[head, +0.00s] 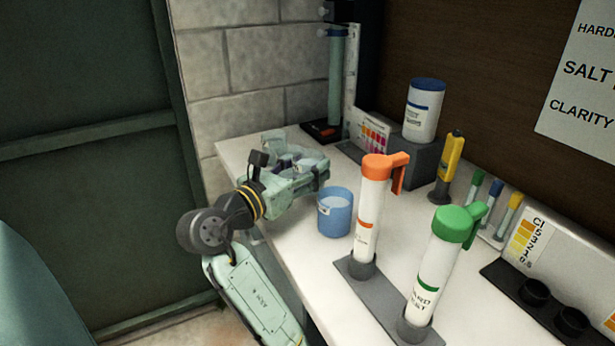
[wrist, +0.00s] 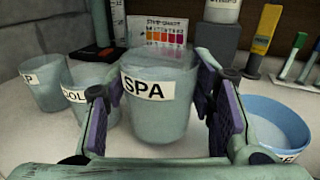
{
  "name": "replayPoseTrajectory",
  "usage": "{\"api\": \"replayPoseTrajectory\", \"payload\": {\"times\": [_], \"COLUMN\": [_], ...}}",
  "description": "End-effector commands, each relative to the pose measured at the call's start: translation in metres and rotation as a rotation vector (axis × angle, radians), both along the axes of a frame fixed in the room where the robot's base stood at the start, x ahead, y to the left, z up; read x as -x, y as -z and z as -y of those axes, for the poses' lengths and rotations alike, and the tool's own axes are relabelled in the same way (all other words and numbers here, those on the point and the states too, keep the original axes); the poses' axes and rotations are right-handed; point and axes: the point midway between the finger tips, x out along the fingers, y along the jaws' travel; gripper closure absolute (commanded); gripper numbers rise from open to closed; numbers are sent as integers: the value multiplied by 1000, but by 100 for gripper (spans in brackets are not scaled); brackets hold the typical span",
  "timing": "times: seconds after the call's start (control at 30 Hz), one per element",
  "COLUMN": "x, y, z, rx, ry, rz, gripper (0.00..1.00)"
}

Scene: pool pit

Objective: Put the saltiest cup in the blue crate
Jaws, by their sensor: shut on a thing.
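My gripper (wrist: 163,105) is shut on a clear greenish cup labelled SPA (wrist: 160,118), which stands upright between the fingers. In the head view my gripper (head: 306,178) is at the left part of the white counter, and its wrist partly hides the cups. Left of the SPA cup in the wrist view are a cup with a label ending in "OL" (wrist: 88,98) and another with a partly readable label (wrist: 42,85). A blue cup (head: 335,213) with pale contents stands to the right; it also shows in the wrist view (wrist: 268,125). No blue crate is in view.
On the white counter, two tall tubes with orange (head: 378,166) and green (head: 453,224) caps stand in a grey base. Behind are a white jar (head: 423,110), a colour chart (head: 373,138) and a yellow tester (head: 450,158). A wall sign (head: 585,75) reads SALT.

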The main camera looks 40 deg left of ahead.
Motion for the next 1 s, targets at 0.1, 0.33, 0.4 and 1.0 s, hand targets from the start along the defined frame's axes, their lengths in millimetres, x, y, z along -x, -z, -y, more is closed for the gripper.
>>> {"api": "replayPoseTrajectory", "payload": {"times": [0.1, 0.33, 0.4, 1.0], "x": [-7, -6, -6, -6], "y": [18, 30, 31, 36], "z": [1, 1, 1, 1], "rx": [5, 2, 1, 1], "ry": [2, 1, 1, 2], "rz": [-6, -1, 0, -1], "gripper": [83, 83, 83, 34]}}
